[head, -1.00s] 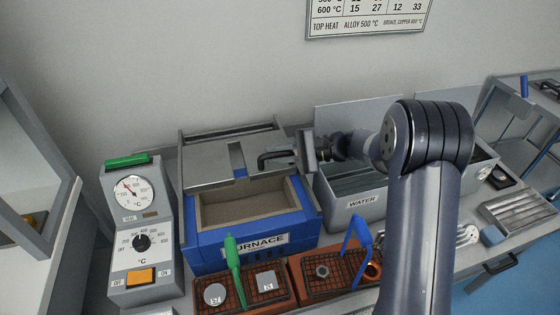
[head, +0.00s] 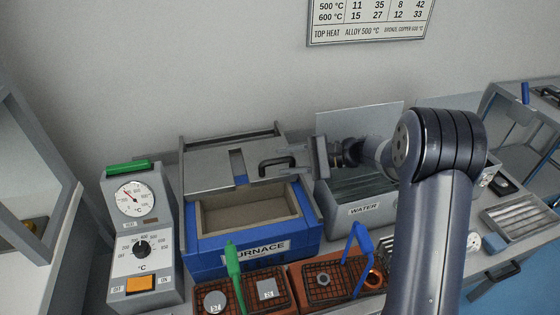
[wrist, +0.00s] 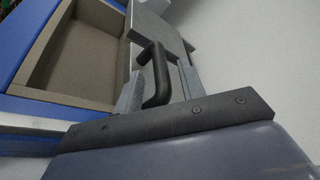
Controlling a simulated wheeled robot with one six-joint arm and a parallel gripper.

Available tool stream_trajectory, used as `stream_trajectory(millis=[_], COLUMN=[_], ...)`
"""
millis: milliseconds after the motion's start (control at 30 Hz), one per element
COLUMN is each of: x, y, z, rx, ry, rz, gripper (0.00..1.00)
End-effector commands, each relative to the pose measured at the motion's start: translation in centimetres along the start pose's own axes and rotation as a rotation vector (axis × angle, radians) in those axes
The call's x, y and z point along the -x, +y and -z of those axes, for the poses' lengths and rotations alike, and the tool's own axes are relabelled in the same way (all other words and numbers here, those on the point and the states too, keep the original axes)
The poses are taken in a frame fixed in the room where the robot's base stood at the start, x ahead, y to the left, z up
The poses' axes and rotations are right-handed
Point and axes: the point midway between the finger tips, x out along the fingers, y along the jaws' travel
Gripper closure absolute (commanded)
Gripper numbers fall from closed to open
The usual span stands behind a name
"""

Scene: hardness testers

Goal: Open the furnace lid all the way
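The blue furnace (head: 225,262) stands at the bench's middle left, its tan-lined chamber (head: 245,212) uncovered from above. The grey lid (head: 210,168) lies slid back behind the opening, between side rails. Its black bar handle (head: 277,164) is at the lid's right end and shows whole; in the wrist view the handle (wrist: 157,75) appears between the two finger lines. My gripper (head: 298,160) is just right of the handle, fingers apart and pointing toward it. In the wrist view the open fingers (wrist: 157,88) hold nothing; contact with the handle cannot be told.
A grey water tank (head: 365,208) stands right of the furnace, beneath my arm. A control box with dial (head: 140,225) stands at left. In front are brick trays with metal samples (head: 267,289), green tongs (head: 233,265) and a blue-handled tool (head: 357,240).

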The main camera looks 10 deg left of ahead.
Motion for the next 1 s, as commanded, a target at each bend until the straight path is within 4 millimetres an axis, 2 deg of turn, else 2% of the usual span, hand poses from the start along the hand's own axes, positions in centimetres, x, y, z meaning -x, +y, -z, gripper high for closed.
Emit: stream_trajectory(millis=[33,200,400,600,867,1000], x=[1.2,4.8,7.5,8.2,8.2,7.8], y=[-0.1,-0.1,0.0,0.0,-0.1,-0.7], z=[0.1,0.1,0.1,0.0,-0.1,-0.9], rx=[0.0,0.001,0.001,0.0,-0.003,-0.052], ry=[0.004,0.004,0.003,0.0,0.001,0.02], rz=[0.003,0.003,0.001,0.0,-0.003,-0.053], gripper=[0.62,0.62,0.62,0.62,0.62,0.62])
